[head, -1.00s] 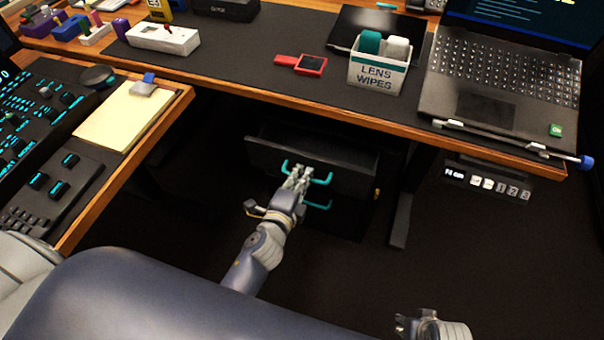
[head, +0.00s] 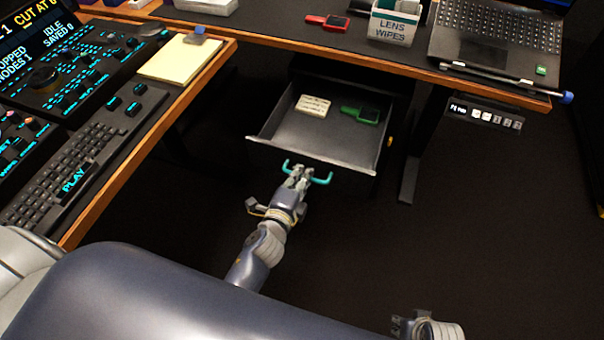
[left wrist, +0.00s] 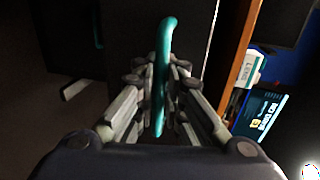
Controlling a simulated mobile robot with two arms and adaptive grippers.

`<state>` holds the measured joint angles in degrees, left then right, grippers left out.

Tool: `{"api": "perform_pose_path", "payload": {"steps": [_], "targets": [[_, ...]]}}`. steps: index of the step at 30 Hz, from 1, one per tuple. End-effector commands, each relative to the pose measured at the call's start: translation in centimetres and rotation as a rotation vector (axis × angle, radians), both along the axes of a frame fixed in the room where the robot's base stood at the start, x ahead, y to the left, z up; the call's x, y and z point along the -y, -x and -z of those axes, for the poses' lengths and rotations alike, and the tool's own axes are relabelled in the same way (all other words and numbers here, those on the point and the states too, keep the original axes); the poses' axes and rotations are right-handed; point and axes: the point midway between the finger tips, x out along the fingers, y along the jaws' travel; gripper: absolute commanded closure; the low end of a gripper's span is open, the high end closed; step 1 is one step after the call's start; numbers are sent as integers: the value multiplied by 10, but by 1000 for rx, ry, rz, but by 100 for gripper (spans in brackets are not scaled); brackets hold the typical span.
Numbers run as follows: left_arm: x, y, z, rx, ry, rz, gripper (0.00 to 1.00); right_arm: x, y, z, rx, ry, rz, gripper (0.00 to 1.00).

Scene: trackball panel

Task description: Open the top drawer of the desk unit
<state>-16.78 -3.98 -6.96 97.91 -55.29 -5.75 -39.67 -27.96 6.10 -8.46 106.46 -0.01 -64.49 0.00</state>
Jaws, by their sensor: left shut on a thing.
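The top drawer (head: 312,150) of the desk unit stands pulled well out from under the desk in the head view. A cream block with markings (head: 313,106) and a green item (head: 360,114) lie inside it. The drawer's teal handle (head: 321,180) is on its front; it also shows in the left wrist view (left wrist: 166,50). My left gripper (head: 298,176) is shut on this handle, its fingers on both sides of the bar. My right gripper (head: 410,326) is at the bottom edge, partly cut off, and its fingers are unclear.
The wooden desk edge (head: 400,72) runs above the drawer. A side desk with a keyboard (head: 85,150) and a yellow notepad (head: 180,60) is at the left. A desk leg (head: 411,165) stands right of the drawer. The dark floor in front is free.

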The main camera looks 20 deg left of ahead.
Motion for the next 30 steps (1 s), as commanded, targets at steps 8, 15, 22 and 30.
{"api": "perform_pose_path", "payload": {"steps": [8, 15, 22, 30], "targets": [[0, -1, -2, 4, 1, 1, 100, 0, -1, 0, 1, 0, 0, 67], [0, -1, -2, 5, 1, 1, 90, 0, -2, -1, 5, 0, 1, 67], [0, -1, -2, 4, 0, 1, 82, 0, -2, -1, 4, 0, 1, 67], [0, 12, -3, 1, 1, 1, 82, 1, -3, -2, 5, 1, 1, 67]]}}
